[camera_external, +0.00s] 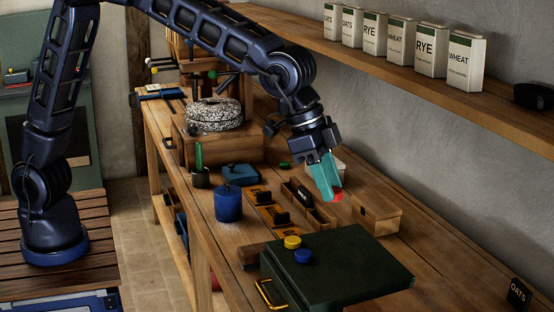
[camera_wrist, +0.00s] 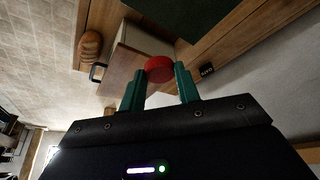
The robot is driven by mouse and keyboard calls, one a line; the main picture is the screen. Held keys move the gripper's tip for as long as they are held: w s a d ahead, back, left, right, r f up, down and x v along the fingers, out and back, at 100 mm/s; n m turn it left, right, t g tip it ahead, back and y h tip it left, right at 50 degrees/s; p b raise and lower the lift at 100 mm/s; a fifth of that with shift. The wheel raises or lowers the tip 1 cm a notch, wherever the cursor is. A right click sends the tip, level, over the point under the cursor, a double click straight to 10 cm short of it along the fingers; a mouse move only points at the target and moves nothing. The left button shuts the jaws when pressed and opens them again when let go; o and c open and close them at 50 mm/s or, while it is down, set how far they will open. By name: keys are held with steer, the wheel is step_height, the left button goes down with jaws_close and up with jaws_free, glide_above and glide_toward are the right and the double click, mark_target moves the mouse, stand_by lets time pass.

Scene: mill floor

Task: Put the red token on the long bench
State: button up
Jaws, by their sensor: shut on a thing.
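My gripper (camera_external: 327,178) has teal fingers and points down over the long wooden bench (camera_external: 428,252). It is shut on a round red token (camera_external: 338,196), which sits at the fingertips. In the wrist view the red token (camera_wrist: 159,69) is between the two teal fingers (camera_wrist: 160,84). The token appears held above the bench, beside a small wooden box (camera_external: 377,212); the exact gap beneath it cannot be told.
A dark green case (camera_external: 345,280) with a yellow disc (camera_external: 292,242) and a blue disc (camera_external: 303,256) stands at the front. A blue canister (camera_external: 228,204) and a millstone (camera_external: 214,115) are to the left. A shelf (camera_external: 430,95) of labelled tins runs along the wall.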

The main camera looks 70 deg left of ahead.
steer(key=w+a+f+n+t+y, duration=0.15)
steer(key=a+n, duration=0.25)
steer(key=a, duration=0.4)
steer(key=w+a+f+n+y, duration=0.1)
steer(key=w+a+f+n, duration=0.25)
steer(key=a, duration=0.45)
steer(key=n+g+y, duration=0.4)
steer(key=n+g, duration=0.4)
steer(key=n, duration=2)
glide_above(204, 201)
steer(key=w+d, duration=0.1)
step_height(204, 201, down, 5)
step_height(204, 201, down, 20)
steer(key=shift+a+r, duration=0.1)
steer(key=shift+r, duration=0.1)
steer(key=shift+f, duration=0.1)
steer(key=o, duration=0.9)
steer(key=shift+o, duration=0.2)
